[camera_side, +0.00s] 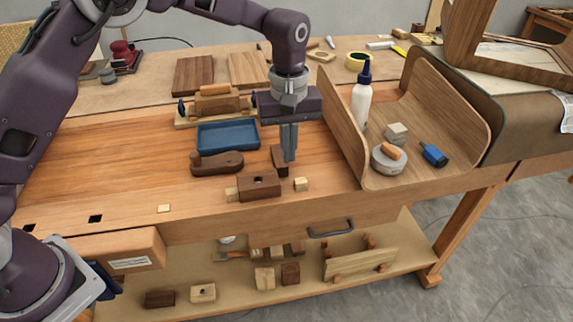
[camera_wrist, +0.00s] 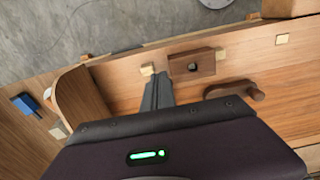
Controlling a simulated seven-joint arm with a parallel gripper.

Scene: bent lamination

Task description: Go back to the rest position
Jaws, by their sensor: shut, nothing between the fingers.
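My gripper (camera_side: 289,156) points down above the bench top with its two grey fingers together and nothing between them. A dark upright wooden piece (camera_side: 277,157) stands just beside the fingers on the left; I cannot tell if they touch. In front of it lies a dark block with a round hole (camera_side: 259,189), with a small pale cube (camera_side: 301,184) to its right and a pale piece at its left end. In the wrist view the closed fingers (camera_wrist: 158,84) reach toward the pale cube (camera_wrist: 148,70), beside the holed block (camera_wrist: 193,74).
A dark wooden tool (camera_side: 217,163) and a blue tray (camera_side: 228,148) lie left of my gripper. A wooden clamp-like fixture (camera_side: 215,102) stands behind. To the right, a curved wooden shell (camera_side: 455,115) rises, holding a white bottle (camera_side: 361,105) and small items. The bench's left side is mostly clear.

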